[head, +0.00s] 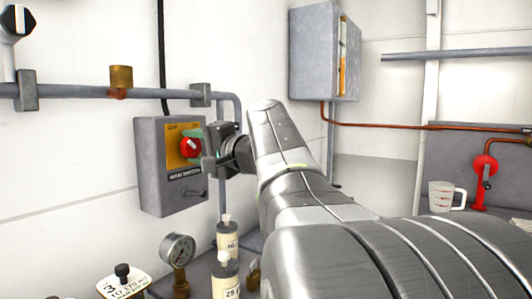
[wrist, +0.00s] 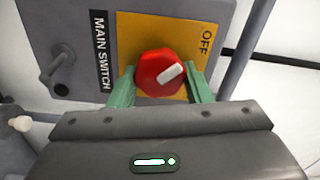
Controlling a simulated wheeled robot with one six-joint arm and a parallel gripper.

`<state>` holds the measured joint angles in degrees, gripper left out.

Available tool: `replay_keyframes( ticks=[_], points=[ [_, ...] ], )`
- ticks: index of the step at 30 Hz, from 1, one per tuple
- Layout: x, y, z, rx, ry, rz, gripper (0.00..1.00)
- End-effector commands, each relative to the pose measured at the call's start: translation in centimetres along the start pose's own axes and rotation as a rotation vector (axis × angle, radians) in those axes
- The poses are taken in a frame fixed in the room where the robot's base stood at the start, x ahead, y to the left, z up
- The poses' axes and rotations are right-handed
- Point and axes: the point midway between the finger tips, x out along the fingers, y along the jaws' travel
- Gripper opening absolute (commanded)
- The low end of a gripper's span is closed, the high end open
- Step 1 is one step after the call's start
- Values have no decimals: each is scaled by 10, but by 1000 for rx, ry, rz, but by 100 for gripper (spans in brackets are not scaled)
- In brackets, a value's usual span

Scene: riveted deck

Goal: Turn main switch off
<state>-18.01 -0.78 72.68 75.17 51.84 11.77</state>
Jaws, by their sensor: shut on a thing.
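The main switch is a red rotary knob (head: 190,147) with a white pointer bar, on a yellow plate (head: 176,158) of a grey wall box (head: 152,190). In the wrist view the knob (wrist: 160,72) sits between the two green fingers of my gripper (wrist: 163,88), which is shut on it. The pointer bar lies slanted, its upper end toward the right, roughly toward the word OFF (wrist: 205,42). The label MAIN SWITCH (wrist: 101,52) runs along the plate's left side. In the head view my gripper (head: 197,150) reaches the knob from the right and partly hides the plate.
A grey pipe (head: 80,91) runs above the switch box. A pressure gauge (head: 177,249) and pale bottles (head: 227,236) stand below it. A grey cabinet (head: 313,55) hangs behind my arm. A red valve handle (head: 485,165) and a measuring jug (head: 442,196) are at right.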

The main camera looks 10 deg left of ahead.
Motion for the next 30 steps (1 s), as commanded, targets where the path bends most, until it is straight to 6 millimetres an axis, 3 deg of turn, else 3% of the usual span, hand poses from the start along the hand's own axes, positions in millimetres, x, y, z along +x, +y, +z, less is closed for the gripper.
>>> replay_keyframes(
  ticks=[14, 15, 18, 30],
  points=[
    [0, 1, 0, -13, -2, 2, 22],
    [0, 1, 0, -13, -2, 2, 50],
    [0, 1, 0, -12, -2, 2, 66],
    [-7, 0, 0, -12, 0, 1, 66]
  ],
)
